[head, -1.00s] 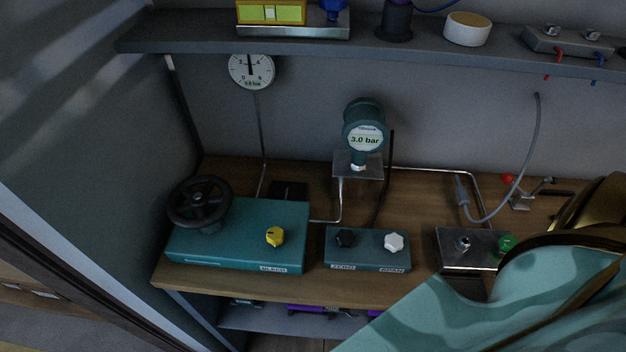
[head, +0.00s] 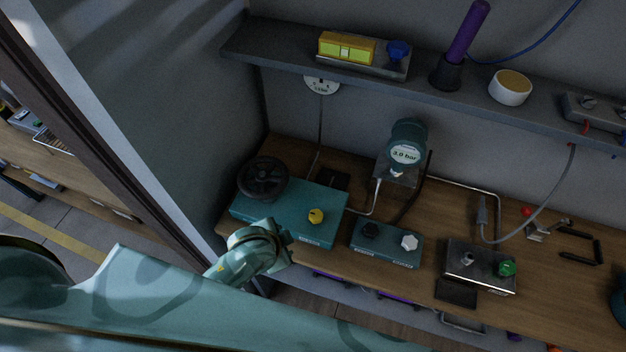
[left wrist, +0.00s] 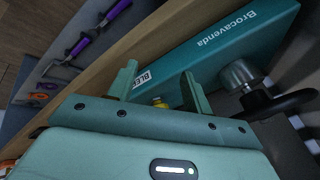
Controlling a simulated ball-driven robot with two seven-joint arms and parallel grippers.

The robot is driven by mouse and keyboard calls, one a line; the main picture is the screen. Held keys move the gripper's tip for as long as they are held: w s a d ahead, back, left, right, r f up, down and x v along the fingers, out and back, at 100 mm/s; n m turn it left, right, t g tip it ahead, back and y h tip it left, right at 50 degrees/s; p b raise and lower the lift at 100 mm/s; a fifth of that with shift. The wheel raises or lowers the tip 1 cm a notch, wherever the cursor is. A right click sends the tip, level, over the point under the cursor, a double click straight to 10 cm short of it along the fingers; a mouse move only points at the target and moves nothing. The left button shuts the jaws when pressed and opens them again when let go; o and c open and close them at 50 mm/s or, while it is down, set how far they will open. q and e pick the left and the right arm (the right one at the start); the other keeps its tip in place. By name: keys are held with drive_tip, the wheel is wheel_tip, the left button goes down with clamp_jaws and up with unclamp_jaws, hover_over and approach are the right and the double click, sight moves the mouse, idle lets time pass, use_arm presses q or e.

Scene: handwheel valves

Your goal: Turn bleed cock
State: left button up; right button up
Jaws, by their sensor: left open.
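The bleed cock is a yellow knob (head: 316,216) on top of a teal box (head: 328,237) on the bench. In the left wrist view the yellow knob (left wrist: 160,102) shows partly, beyond the space between my fingers, beside the box's BLEED label (left wrist: 143,79). My left gripper (head: 288,244) is at the front edge of the box, short of the knob in the head view. Its two fingers (left wrist: 160,88) stand apart with nothing between them. I cannot tell whether they touch the box. My right gripper is not in view.
A black handwheel (head: 263,179) stands on the box's left end. A smaller teal box (head: 385,246) with black and white knobs sits to the right. A gauge reading 3.0 bar (head: 405,154) stands behind. A shelf (head: 290,56) overhangs the bench (head: 420,278).

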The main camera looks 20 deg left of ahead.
use_arm(q)
drive_tip(key=w+d+r+m+h+p, duration=0.1)
drive_tip(key=w+d+r+m+h, duration=0.1)
drive_tip(key=w+d+r+m, duration=0.3)
drive_tip(key=d+r+m+h+p, duration=0.1)
drive_tip(key=d+r+p, duration=0.15)
drive_tip(key=d, duration=0.45)
wheel_tip(320, 180, up, 3)
drive_tip(key=m+g+y+p, duration=0.25)
drive_tip(key=m+g, duration=0.35)
drive_tip(key=m, duration=0.7)
hover_over(316, 215)
drive_tip(key=shift+f+y+b, duration=0.1)
drive_tip(key=shift+y+b, duration=0.3)
drive_tip(key=shift+y, duration=0.05)
wheel_tip(316, 215, down, 8)
drive_tip(key=b, duration=0.9)
drive_tip(key=shift+b, duration=0.35)
drive_tip(key=shift+w+r, duration=0.1)
drive_tip(key=shift+r, duration=0.1)
drive_tip(key=shift+p, duration=0.55)
